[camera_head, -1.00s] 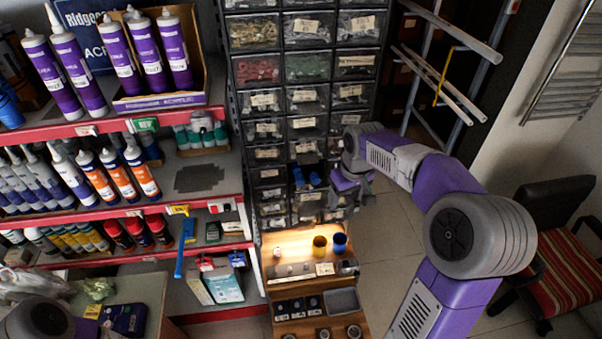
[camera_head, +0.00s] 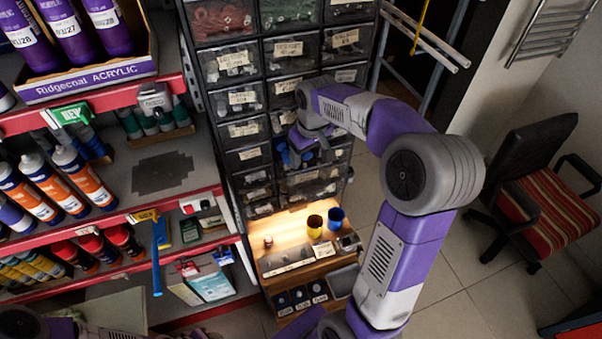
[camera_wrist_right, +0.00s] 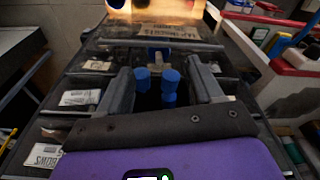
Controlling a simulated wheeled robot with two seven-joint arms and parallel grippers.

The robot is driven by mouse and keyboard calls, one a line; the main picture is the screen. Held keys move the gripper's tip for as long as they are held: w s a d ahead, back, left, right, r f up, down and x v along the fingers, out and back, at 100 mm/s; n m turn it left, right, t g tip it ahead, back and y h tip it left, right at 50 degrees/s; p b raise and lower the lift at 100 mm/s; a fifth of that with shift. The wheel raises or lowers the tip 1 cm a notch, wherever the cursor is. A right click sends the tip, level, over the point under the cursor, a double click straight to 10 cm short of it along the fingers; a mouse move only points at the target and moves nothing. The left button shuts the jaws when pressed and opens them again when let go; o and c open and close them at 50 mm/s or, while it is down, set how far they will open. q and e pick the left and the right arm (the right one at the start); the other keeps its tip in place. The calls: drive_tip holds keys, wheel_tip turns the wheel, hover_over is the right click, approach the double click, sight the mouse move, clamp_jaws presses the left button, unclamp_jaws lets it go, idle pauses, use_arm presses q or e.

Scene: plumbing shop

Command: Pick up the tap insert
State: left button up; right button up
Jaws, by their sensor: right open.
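Blue tap inserts (camera_wrist_right: 170,82) show in the right wrist view, between the fingers of my right gripper (camera_wrist_right: 163,74). The fingers are open, one on each side, and I see no finger closed on an insert. In the head view the blue inserts (camera_head: 287,155) sit at an opened drawer of the dark drawer cabinet, partly hidden by my right gripper (camera_head: 303,150). My left gripper is not in view; only parts of my left arm show at the bottom left.
The cabinet (camera_head: 247,155) has many labelled drawers around the gripper. Shelves with red edges (camera_head: 110,220) stand left. A striped chair (camera_head: 545,205) stands right on open floor.

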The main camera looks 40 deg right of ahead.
sight(305, 164)
drive_tip(key=shift+s+f, duration=0.1)
drive_tip(key=shift+f, duration=0.75)
drive_tip(key=f, duration=0.2)
drive_tip(key=w+f, duration=0.1)
drive_tip(key=f, duration=0.2)
drive_tip(key=shift+w+d+f, duration=0.15)
drive_tip(key=shift+w+f, duration=0.05)
drive_tip(key=c, duration=1.1)
drive_tip(key=shift+r, duration=0.15)
